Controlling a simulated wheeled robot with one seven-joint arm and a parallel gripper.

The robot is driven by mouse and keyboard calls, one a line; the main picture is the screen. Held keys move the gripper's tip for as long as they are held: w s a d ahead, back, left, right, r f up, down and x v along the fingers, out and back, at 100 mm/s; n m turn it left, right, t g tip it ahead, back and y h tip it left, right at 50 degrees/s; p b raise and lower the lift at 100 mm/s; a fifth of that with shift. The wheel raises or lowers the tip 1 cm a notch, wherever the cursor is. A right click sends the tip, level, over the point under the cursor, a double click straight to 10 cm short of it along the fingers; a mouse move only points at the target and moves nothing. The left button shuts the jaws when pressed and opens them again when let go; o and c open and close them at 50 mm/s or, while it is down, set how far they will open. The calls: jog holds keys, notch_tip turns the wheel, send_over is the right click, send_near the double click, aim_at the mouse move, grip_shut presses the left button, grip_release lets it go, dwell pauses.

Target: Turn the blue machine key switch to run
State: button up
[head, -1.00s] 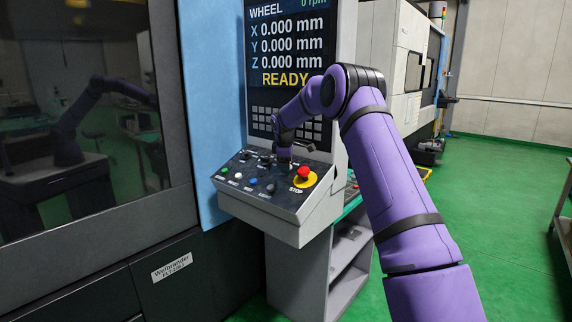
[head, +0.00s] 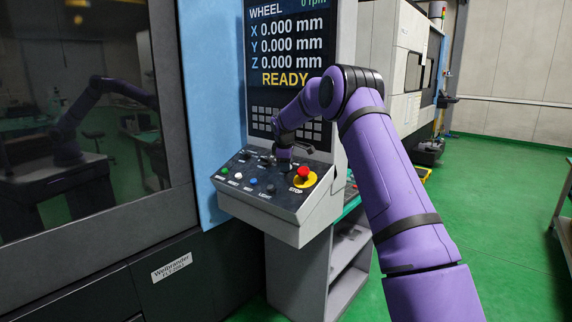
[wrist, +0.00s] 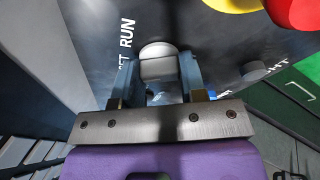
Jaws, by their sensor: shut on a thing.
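The key switch (wrist: 158,62) shows in the wrist view as a pale metal knob on the dark panel, beside the printed words SET and RUN. My gripper (wrist: 158,78) is shut on it, with one blue-grey finger on each side. RUN stands to the left of the knob in that picture. In the head view my gripper (head: 284,164) reaches down to the sloped control panel (head: 250,204) of the blue machine and hides the switch. I cannot tell exactly which mark the switch points to.
The red stop button (head: 303,172) on its yellow base is close to the right of my gripper. Several small buttons, including a blue one (head: 253,181), line the panel's front. The screen (head: 289,45) above reads READY. The green floor (head: 500,220) at the right is clear.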

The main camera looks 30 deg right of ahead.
jog(key=m+t+h, duration=0.1)
jog(key=m, duration=0.5)
jog(key=shift+a, duration=0.15)
jog(key=m+h, duration=0.1)
jog(key=m, duration=0.4)
jog(key=shift+f, duration=0.1)
jog(key=shift+m, duration=0.3)
jog(key=o, duration=0.9)
jog(key=v, duration=1)
jog(key=shift+s+a+r, duration=0.2)
jog(key=shift+a+r, duration=0.05)
jog(key=shift+r, duration=0.05)
jog(key=shift+r, duration=0.1)
